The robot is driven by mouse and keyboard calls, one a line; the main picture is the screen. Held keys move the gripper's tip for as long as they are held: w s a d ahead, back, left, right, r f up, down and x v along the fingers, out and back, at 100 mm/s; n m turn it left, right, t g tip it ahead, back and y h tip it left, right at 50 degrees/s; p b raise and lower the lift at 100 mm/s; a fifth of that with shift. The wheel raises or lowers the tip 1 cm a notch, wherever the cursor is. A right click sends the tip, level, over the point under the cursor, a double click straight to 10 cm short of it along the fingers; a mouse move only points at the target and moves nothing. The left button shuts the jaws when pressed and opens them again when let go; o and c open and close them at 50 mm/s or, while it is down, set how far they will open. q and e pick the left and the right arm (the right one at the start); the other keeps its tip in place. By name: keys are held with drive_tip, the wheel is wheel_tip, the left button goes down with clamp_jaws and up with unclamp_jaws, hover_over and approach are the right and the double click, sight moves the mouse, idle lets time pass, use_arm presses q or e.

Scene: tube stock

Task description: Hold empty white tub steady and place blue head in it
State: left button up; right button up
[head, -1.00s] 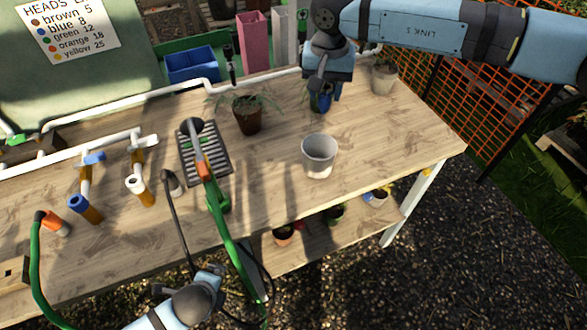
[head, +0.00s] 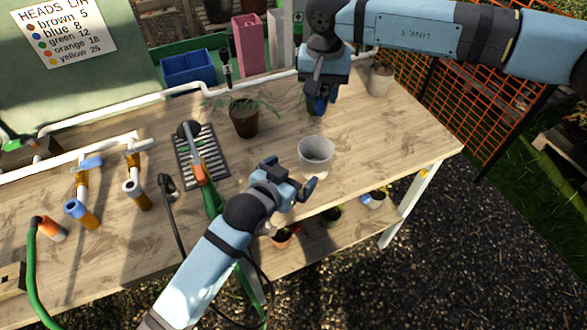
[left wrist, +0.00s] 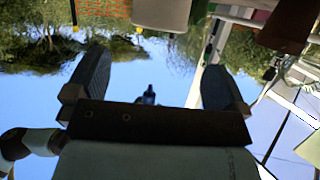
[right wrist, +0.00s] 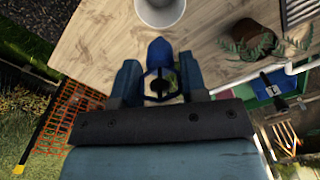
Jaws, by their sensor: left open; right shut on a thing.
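The white tub (head: 316,152) stands upright on the wooden bench, and its inside looks empty. It also shows at the top edge of the left wrist view (left wrist: 160,14) and of the right wrist view (right wrist: 160,10). My left gripper (head: 291,176) is open at the tub's near left side, its fingers apart and empty. My right gripper (head: 322,97) is shut on the blue head (right wrist: 160,54), above the bench beyond the tub. In the head view the fingers partly hide the blue head.
A potted plant (head: 244,120) stands left of the tub, by a slatted grey tray (head: 213,168). A pale pot (head: 381,80) stands at the back right. The bench right of the tub is clear.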

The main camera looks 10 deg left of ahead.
use_arm(q)
approach(323, 145)
drive_tip(key=x, duration=0.5)
idle(0.3)
